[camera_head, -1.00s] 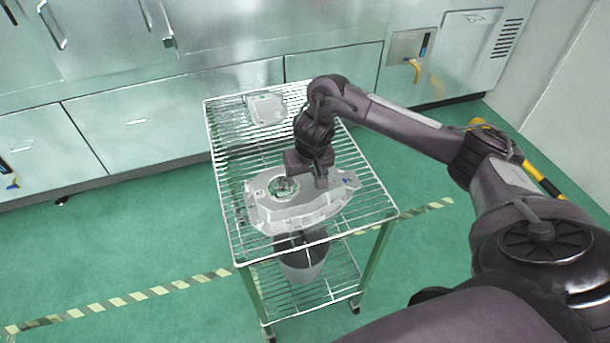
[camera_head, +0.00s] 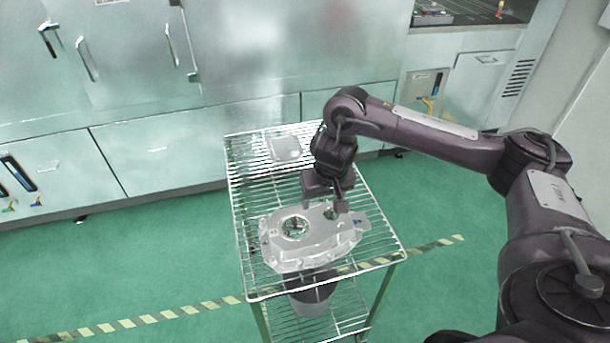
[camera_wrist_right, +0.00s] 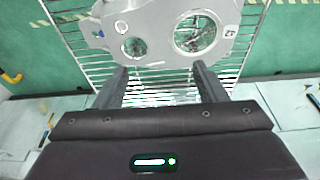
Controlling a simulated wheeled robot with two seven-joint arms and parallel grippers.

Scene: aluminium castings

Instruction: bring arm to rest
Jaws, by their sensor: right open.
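My right gripper (camera_head: 322,207) hangs from the right arm above the wire rack, just behind the large aluminium casting. The casting (camera_head: 308,246) lies flat on the rack's top shelf (camera_head: 388,243), with a round opening and a smaller hole. In the right wrist view my gripper's two fingers (camera_wrist_right: 163,85) are apart with nothing between them. The casting (camera_wrist_right: 160,32) lies beyond the fingertips there, apart from them as far as I can tell. My left gripper is not in view.
A smaller casting (camera_head: 285,148) lies at the back of the top shelf. A dark bucket (camera_head: 312,298) stands on the lower shelf. Metal cabinets (camera_head: 150,160) line the back. Green floor (camera_head: 130,270) with a striped tape line is clear on the left.

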